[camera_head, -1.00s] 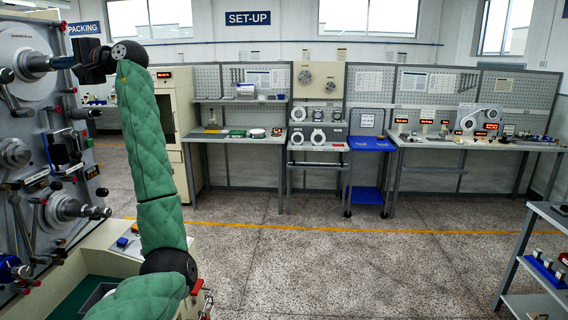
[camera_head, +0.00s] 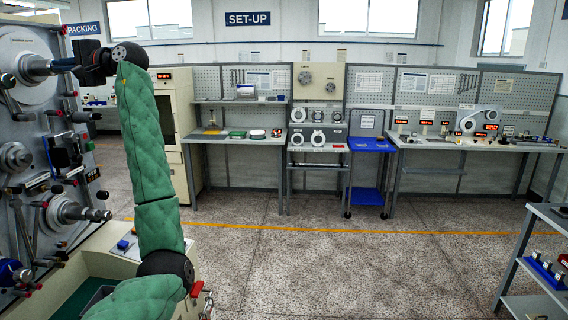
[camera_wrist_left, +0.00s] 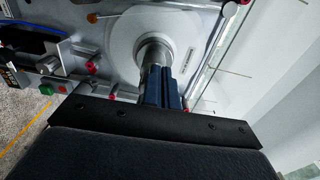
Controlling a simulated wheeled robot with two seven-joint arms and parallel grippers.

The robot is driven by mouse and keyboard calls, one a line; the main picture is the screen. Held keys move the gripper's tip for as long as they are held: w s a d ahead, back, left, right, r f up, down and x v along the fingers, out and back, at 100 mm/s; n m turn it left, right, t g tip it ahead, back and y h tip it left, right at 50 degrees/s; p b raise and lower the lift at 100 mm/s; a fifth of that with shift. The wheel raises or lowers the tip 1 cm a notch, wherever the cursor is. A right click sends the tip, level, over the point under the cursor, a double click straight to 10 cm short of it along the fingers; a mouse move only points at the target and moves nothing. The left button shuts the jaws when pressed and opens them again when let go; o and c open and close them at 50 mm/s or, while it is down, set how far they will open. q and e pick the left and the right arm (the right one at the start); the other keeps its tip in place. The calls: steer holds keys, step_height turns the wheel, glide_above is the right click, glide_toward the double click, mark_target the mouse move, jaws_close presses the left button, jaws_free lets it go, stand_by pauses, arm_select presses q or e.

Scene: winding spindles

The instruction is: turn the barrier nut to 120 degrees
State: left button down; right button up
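My left gripper (camera_head: 66,65) is at the upper left in the head view, at the free end of the upper metal spindle (camera_head: 38,66) on the grey machine. In the left wrist view the blue fingers (camera_wrist_left: 166,88) lie close together beside or on the spindle's end (camera_wrist_left: 152,62), in front of a round pale disc (camera_wrist_left: 186,32). The barrier nut cannot be told apart from the spindle end. The fingers and the wrist hide part of that end, so I cannot tell whether they are closed on it. My right gripper is not in view.
The machine's panel has a lower spindle (camera_head: 74,212) and several red-tipped levers and knobs close to my left arm. Workbenches (camera_head: 236,139) and a blue cart (camera_head: 371,144) stand along the back wall. A shelf rack (camera_head: 541,262) stands at the right. The middle floor is clear.

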arm_select(q)
steer(key=s+d, duration=0.1)
steer(key=d, duration=0.5)
stand_by(0.7)
